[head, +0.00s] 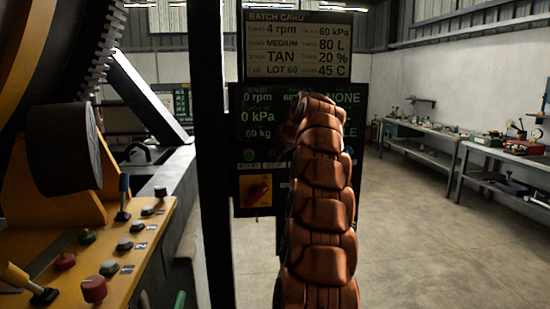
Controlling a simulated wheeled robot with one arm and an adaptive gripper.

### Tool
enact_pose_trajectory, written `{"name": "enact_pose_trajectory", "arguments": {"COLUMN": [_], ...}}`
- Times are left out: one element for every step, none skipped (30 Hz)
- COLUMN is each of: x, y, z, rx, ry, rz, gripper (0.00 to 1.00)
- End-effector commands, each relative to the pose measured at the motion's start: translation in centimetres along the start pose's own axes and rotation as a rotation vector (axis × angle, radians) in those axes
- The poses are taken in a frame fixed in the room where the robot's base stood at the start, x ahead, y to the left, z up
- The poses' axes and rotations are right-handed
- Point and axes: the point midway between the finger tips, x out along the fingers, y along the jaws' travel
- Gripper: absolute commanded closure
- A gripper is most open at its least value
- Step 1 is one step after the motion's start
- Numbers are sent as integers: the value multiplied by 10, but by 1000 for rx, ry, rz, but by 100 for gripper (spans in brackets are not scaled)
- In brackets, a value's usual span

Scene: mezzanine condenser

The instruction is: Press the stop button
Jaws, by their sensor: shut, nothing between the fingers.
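A dark control panel (240,178) stands upright in the middle of the head view. It has lit readouts, a row of small buttons with labels under them, and a green button (249,155) at the row's left end. The second label in the row appears to read STOP; the button above it is dark and hard to make out. My copper-brown segmented arm rises in front of the panel and covers the row's middle part and some of the readouts. My gripper is not visible; the far end of the arm hides it.
A red rotary switch (257,190) on a yellow plate sits low on the panel. A batch card (297,45) hangs above. A black post (211,150) stands just left. A yellow console (120,245) with knobs and levers fills the lower left. Floor is clear toward the right benches (425,135).

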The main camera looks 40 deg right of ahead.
Motion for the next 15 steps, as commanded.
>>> {"name": "enact_pose_trajectory", "arguments": {"x": [-1,-2,-3,-4,-5,-6,-7,-8,-8,-9,-9,-9,-9,-9,-9], "y": [-2,-3,-4,-4,-5,-6,-6,-6,-6,-6,-6,-6,-6,-6,-6], "z": [2,3,4,5,5,6,6,7,7,7,6,6,6,6,6], "rx": [0,0,0,0,0,0,0,0,0,0,0,0,0,0,0], "ry": [2,2,2,2,2,1,1,1,0,0,0,0,0,0,0], "rz": [1,1,1,1,1,1,1,1,1,1,1,1,1,1,1], "gripper": [100,100,100,100,100,100,100,100,100,100,100,100,100,100,100]}}
